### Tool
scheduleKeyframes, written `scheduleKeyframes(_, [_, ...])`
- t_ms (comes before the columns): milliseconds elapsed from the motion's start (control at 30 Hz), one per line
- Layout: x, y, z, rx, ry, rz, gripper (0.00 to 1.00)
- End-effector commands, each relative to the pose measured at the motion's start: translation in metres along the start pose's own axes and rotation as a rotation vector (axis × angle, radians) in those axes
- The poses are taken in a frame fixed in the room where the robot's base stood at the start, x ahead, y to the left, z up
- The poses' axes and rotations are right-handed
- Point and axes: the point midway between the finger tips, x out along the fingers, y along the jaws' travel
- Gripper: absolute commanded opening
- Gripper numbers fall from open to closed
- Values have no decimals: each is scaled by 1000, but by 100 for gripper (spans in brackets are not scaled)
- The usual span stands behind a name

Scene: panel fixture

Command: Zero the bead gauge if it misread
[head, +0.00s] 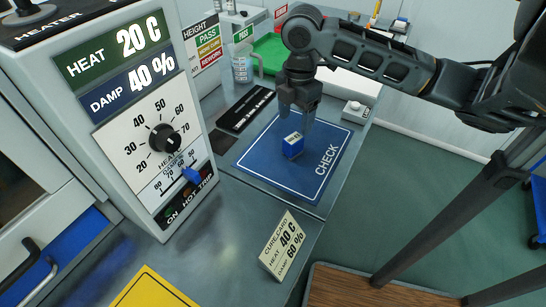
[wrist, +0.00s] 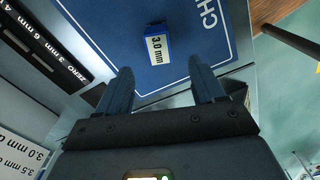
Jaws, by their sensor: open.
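A small blue block with a white face (head: 292,146), which I take for the bead gauge, stands on the blue CHECK mat (head: 262,172). In the wrist view the gauge (wrist: 157,46) reads "3.0 mm". My gripper (head: 298,112) is above the mat, pointing down over the gauge. In the wrist view my gripper (wrist: 162,72) has its two fingers apart with nothing between them, and the gauge shows beyond the fingertips. A black bar (head: 246,108) lies left of the mat; in the wrist view the bar (wrist: 50,50) is marked "ZERO", "3 mm" and "6 mm".
A heater panel (head: 130,100) at the left shows HEAT 20 C and DAMP 40 %. A cure card (head: 284,245) stands at the front, reading 40 C and 60 %. A HEIGHT sign (head: 206,45), bottle (head: 241,68) and green tray (head: 269,52) are behind. A white button box (head: 355,112) is right.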

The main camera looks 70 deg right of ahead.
Motion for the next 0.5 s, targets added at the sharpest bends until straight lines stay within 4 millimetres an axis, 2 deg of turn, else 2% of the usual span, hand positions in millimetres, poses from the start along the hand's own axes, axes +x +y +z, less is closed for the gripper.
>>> scheduleKeyframes(367, [31,-2,3,13,3,-3,68])
scheduleKeyframes(500, [50,0,4,14,4,-5,68])
